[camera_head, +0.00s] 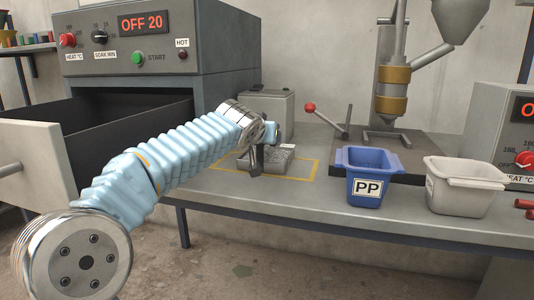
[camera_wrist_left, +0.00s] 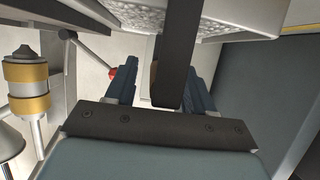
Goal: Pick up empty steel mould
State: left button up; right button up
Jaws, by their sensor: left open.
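The steel mould (camera_head: 282,158) is a shallow grey metal block on the bench, inside a yellow outlined rectangle. Its top looks speckled and rough; I cannot tell if that is a filling. In the left wrist view the mould (camera_wrist_left: 235,14) is at the top edge. A dark upright bar (camera_wrist_left: 180,35), seemingly its handle, runs down between my two fingers. My left gripper (camera_head: 262,150) is at the mould's left side, partly hiding it. In the left wrist view the gripper (camera_wrist_left: 160,80) is open, with its fingers apart on either side of the bar. My right gripper is out of view.
A blue PP bin (camera_head: 366,188) and a white bin (camera_head: 455,197) stand right of the mould. Behind are a grey box (camera_head: 266,108), a red-knobbed lever (camera_head: 310,107) and a press (camera_head: 392,95). An oven (camera_head: 160,62) with an open drawer (camera_head: 30,160) is at left.

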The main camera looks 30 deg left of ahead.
pick_arm(q)
grip_shut()
dwell(0.3)
dwell(1.1)
jog(key=shift+r, duration=0.15)
